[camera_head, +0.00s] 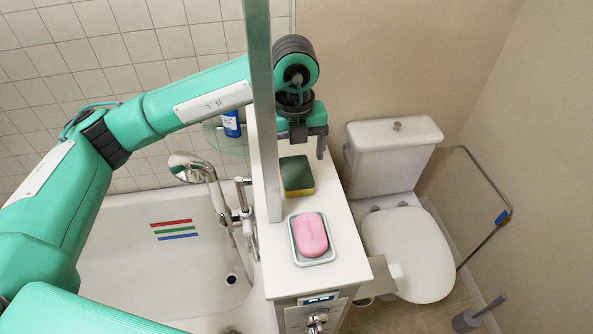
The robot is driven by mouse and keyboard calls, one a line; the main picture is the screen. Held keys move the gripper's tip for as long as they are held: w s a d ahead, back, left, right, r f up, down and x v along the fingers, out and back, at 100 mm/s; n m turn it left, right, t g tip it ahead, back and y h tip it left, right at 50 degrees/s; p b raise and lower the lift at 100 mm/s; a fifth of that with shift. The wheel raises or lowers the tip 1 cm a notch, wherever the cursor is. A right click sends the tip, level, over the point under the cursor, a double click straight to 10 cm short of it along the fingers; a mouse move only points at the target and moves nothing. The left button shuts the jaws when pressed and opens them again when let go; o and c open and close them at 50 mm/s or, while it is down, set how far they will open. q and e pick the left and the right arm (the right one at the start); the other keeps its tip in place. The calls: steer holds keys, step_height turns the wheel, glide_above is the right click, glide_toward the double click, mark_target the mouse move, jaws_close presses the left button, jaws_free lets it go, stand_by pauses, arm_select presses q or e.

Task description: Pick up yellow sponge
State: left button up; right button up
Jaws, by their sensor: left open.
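The yellow sponge (298,177) lies on the white counter with its dark green scouring side up. Its yellow layer shows along the front and right edges. My left gripper (309,147) is open and empty, just behind the sponge, with its fingers pointing down. I cannot tell how high above the counter the fingertips are. My right gripper is not in view.
A pink soap (311,235) in a dish sits in front of the sponge on the narrow counter (345,262). A vertical post (262,110) rises along the counter's left edge. A bathtub (130,265) with a shower tap is left; a toilet (408,248) is right.

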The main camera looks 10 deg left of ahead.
mark_target(296, 171)
arm_select(q)
steer(key=shift+f+p, duration=0.2)
steer(key=shift+p, duration=0.1)
step_height(296, 171, down, 4)
steer(key=p, duration=0.2)
steer(key=shift+d+r+p, duration=0.1)
steer(key=shift+d+p, duration=0.05)
steer(key=shift+p, duration=0.2)
steer(key=shift+f, duration=0.45)
steer(key=shift+w, duration=0.1)
steer(key=shift+c, duration=0.3)
steer(key=c, duration=1)
